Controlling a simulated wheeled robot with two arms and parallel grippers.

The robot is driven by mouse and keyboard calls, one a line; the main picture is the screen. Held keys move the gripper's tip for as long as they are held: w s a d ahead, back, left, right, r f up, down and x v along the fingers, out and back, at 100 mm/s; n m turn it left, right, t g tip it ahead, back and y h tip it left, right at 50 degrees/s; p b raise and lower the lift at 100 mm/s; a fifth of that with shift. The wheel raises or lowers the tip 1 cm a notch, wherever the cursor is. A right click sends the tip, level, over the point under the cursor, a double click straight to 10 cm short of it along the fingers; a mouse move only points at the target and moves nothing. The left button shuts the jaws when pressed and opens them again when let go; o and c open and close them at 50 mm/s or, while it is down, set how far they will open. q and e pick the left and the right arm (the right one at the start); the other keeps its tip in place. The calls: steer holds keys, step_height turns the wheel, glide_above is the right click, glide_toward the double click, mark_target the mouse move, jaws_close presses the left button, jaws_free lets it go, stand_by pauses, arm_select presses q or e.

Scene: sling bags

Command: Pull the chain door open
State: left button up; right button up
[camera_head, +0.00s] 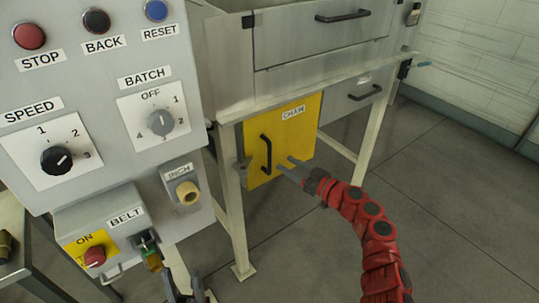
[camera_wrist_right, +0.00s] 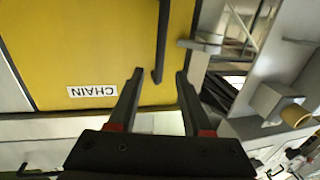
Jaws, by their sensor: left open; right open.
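The chain door is a yellow panel (camera_head: 297,140) labelled CHAIN, low on the grey machine, and looks shut. Its black vertical bar handle (camera_head: 266,153) is near its left edge. My right gripper (camera_head: 285,163), on the red arm, is open and empty just right of the handle, its fingers pointing at the door. In the right wrist view the yellow door (camera_wrist_right: 90,40) fills the upper left, and the handle (camera_wrist_right: 163,35) ends between the open fingertips (camera_wrist_right: 159,73); contact cannot be told. My left gripper (camera_head: 186,292) is open, partly visible at the bottom edge.
A grey control panel (camera_head: 100,75) with knobs and buttons stands at the left, with a belt switch box (camera_head: 125,240) below. Machine legs (camera_head: 232,220) and a latch post flank the door. Grey floor (camera_head: 440,220) at the right is clear.

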steer(key=b, duration=0.1)
glide_above(270, 171)
steer(key=shift+w+a+r, duration=0.1)
steer(key=shift+w+a, duration=0.05)
steer(key=shift+w, duration=0.25)
steer(key=shift+c, duration=0.2)
jaws_close()
stand_by(1.2)
